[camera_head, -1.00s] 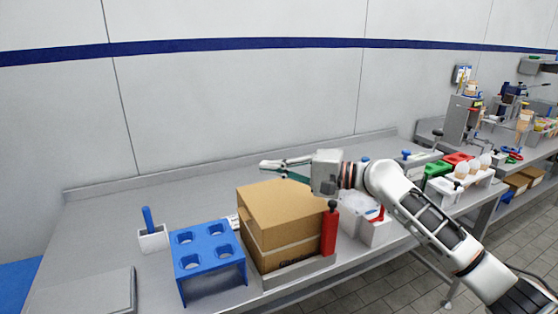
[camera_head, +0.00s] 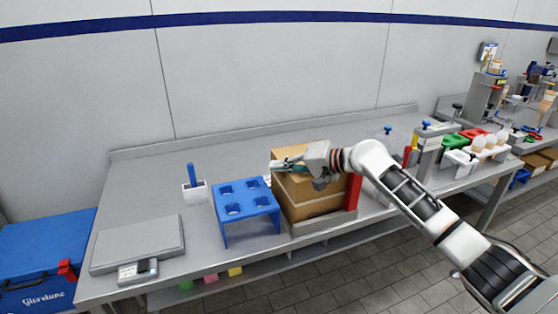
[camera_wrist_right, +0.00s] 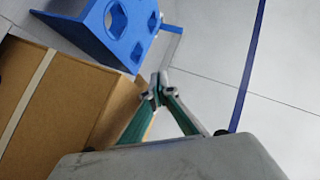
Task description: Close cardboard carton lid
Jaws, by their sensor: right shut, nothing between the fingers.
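The brown cardboard carton (camera_head: 312,203) stands on the steel table, to the right of the blue cone stand. Its lid (camera_head: 290,151) lies over the top, partly hidden by my right gripper; I cannot tell whether it is fully flush. My right gripper (camera_head: 274,165) is shut and empty, its fingertips at the carton's upper left edge, in front of or on the lid. In the right wrist view the green fingers (camera_wrist_right: 157,88) meet at the tips, beside the carton (camera_wrist_right: 62,115) with its pale tape strip. Contact cannot be told. My left gripper is not in view.
The blue cone stand (camera_head: 246,200) is close on the left. A white holder with a blue handle (camera_head: 195,188) and a grey scale (camera_head: 138,245) lie further left. A red-handled item (camera_head: 353,191) stands at the carton's right. The table's back is clear.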

